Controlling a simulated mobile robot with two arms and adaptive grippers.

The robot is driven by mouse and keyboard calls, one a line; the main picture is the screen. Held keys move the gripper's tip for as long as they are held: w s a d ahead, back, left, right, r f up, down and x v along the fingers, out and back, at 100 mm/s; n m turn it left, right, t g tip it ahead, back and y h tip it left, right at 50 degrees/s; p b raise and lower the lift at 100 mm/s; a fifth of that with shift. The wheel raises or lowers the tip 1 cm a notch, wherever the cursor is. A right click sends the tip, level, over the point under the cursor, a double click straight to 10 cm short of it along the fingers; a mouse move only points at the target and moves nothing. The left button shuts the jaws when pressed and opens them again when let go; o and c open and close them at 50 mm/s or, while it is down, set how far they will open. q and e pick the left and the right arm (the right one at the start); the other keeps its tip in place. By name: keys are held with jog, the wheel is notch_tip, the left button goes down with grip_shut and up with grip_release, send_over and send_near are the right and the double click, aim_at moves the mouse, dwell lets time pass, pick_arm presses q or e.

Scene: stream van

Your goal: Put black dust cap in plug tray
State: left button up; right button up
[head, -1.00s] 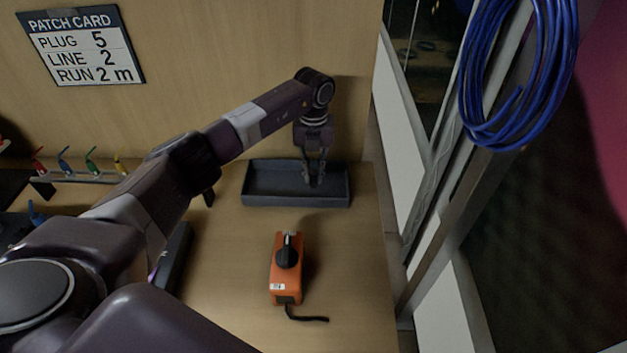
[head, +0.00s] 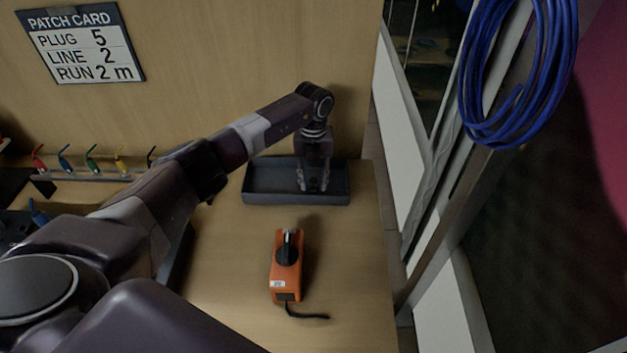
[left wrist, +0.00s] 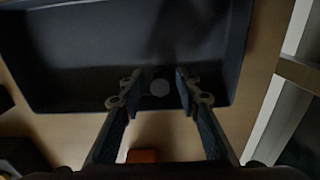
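The plug tray (head: 268,197), a shallow dark grey tray, sits at the back of the bench against the wooden wall. My left gripper (head: 314,187) points down over its right part. In the left wrist view, the two fingertips (left wrist: 159,88) stand apart at the tray's (left wrist: 75,50) near side. A small round greyish disc (left wrist: 159,88) shows between the fingertips with a gap on each side. It looks like the dust cap lying in the tray, but the dark picture leaves this unsure. The cap cannot be made out in the head view. My right gripper is not in view.
A rack (head: 92,175) with several coloured plugs is at left. A blue cable coil (head: 515,80) hangs at right. Clear bench surrounds the orange device.

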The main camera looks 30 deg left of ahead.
aim_at(314, 180)
pick_arm(q)
jog(key=shift+r, duration=0.15)
jog(key=shift+r, duration=0.25)
notch_tip(314, 180, up, 12)
jog(key=b, duration=0.2)
jog(key=shift+f+b, duration=0.2)
jog(key=shift+b, duration=0.2)
jog(key=shift+f, duration=0.1)
